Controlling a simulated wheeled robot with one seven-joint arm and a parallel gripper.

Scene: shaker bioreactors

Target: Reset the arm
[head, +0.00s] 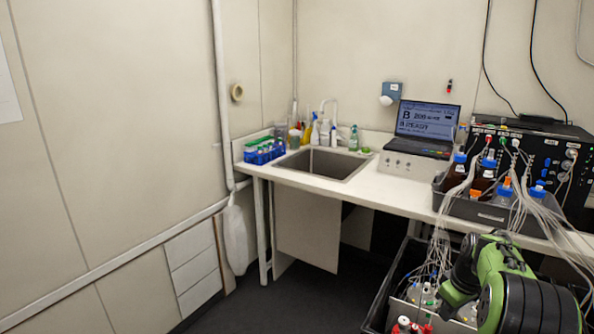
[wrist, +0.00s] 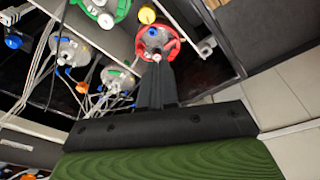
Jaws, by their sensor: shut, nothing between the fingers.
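My arm, green and black, reaches in at the lower right of the head view. My gripper (wrist: 157,82) shows in the wrist view, its two dark fingers together with nothing between them. The fingertips point toward a vessel with a red ring (wrist: 157,43) at the top of the wrist view. I cannot tell whether they touch it. In the head view the gripper's fingers are hidden behind the arm.
Several tubed vessels (wrist: 70,48) stand left of the fingers in the wrist view. A dark bin (head: 375,318) holds vessels below the counter (head: 405,187). A grey tray (head: 470,207) with bottles and a laptop (head: 427,121) stand on the counter. The floor (head: 290,300) at left is clear.

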